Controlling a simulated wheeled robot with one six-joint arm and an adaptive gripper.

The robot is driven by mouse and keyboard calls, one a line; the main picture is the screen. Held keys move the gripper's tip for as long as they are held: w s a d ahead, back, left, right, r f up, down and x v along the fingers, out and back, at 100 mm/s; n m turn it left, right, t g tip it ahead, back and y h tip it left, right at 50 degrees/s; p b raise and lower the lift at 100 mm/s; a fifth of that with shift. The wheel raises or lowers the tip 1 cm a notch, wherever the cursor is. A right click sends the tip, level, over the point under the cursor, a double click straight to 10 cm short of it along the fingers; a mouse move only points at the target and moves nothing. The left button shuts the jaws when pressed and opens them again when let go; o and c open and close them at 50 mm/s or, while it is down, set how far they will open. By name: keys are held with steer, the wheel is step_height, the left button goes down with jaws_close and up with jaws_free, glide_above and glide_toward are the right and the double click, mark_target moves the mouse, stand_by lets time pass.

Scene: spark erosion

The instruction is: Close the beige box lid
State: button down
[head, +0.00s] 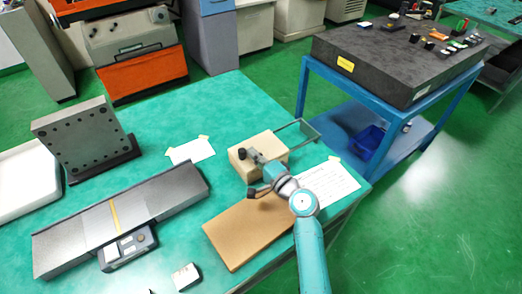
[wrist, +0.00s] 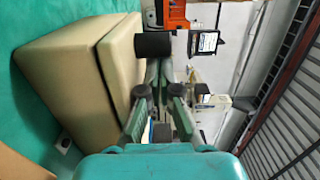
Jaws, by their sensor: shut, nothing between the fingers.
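The beige box (head: 270,143) stands on the green table in the head view, behind a brown board. In the wrist view the box body (wrist: 62,75) fills the left side. Its lid (wrist: 122,62) lies along the body with a thin dark seam between them; I cannot tell if it is fully seated. My gripper (head: 254,156) is over the box top in the head view, partly hiding it. In the wrist view my gripper (wrist: 158,75) is shut and empty, beside the lid. A black cylinder (wrist: 153,45) shows at the lid's edge; whether they touch is unclear.
The brown board (head: 238,232) lies in front of the box. A thin dark frame (head: 303,131) extends right of the box, near a white sheet (head: 333,187). A grey angled device (head: 75,235) and a drilled plate (head: 82,138) stand left. Green table surface is free behind the box.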

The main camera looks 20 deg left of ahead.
steer(key=shift+s+a, duration=0.25)
steer(key=shift+s, duration=0.05)
steer(key=shift+d, duration=0.1)
steer(key=shift+s+d, duration=0.25)
steer(key=v, duration=1.1)
steer(key=shift+w+d+f, duration=0.1)
steer(key=shift+w+d, duration=0.1)
steer(key=shift+d, duration=0.15)
